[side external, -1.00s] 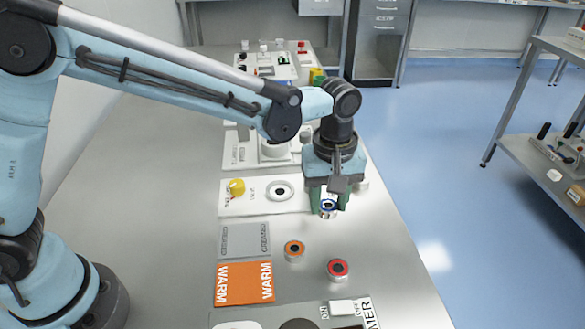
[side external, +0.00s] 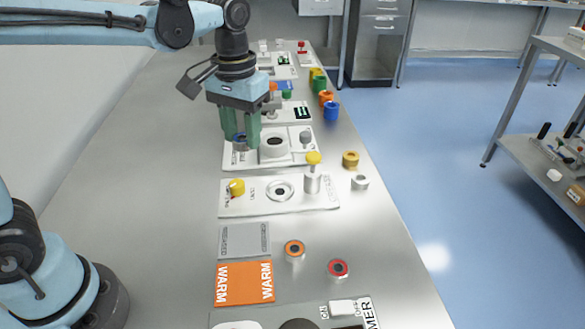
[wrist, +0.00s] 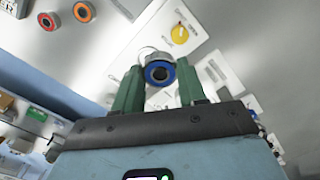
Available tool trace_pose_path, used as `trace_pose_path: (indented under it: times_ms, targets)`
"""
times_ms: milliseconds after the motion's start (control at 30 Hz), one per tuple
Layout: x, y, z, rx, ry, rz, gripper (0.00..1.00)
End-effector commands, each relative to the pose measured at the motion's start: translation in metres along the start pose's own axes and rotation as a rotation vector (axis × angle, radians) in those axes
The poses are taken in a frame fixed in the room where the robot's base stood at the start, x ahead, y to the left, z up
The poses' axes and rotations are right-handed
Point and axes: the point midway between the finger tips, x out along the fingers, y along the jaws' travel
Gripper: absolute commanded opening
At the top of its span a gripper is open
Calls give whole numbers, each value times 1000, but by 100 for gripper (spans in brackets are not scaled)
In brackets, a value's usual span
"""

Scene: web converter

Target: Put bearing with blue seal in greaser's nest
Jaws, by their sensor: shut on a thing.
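My gripper (side external: 241,141) is shut on the bearing with blue seal (wrist: 159,73). In the wrist view the bearing sits between the two green fingertips, blue ring facing the camera. In the side view the bearing (side external: 239,144) is held in the air, appearing in front of the left part of a white station with a raised round part (side external: 274,143). Nearer the camera is a white plate (side external: 262,207) with a dark-centred ring nest (side external: 280,190), a yellow knob (side external: 236,187) and a yellow-topped post (side external: 313,172). Labels are too small to read, so I cannot tell which is the greaser.
An orange-sealed bearing (side external: 294,249) and a red-sealed bearing (side external: 338,268) stand at the front. Beside them lie a grey mat (side external: 243,240) and an orange WARM mat (side external: 244,284). Several coloured cups, including a blue one (side external: 331,111), line the right edge. The table's left side is clear.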

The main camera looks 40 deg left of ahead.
Motion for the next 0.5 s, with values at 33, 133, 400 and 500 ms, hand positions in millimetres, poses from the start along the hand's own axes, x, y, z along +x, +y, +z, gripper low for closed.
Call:
trace_pose_path:
  times_ms: [33,133,400,500]
  targets:
    - [-6,-13,5,35,0,0,13]
    - [-13,-30,13,107,0,0,13]
    - [-18,-48,16,158,0,0,13]
    - [-14,-54,2,79,0,0,13]
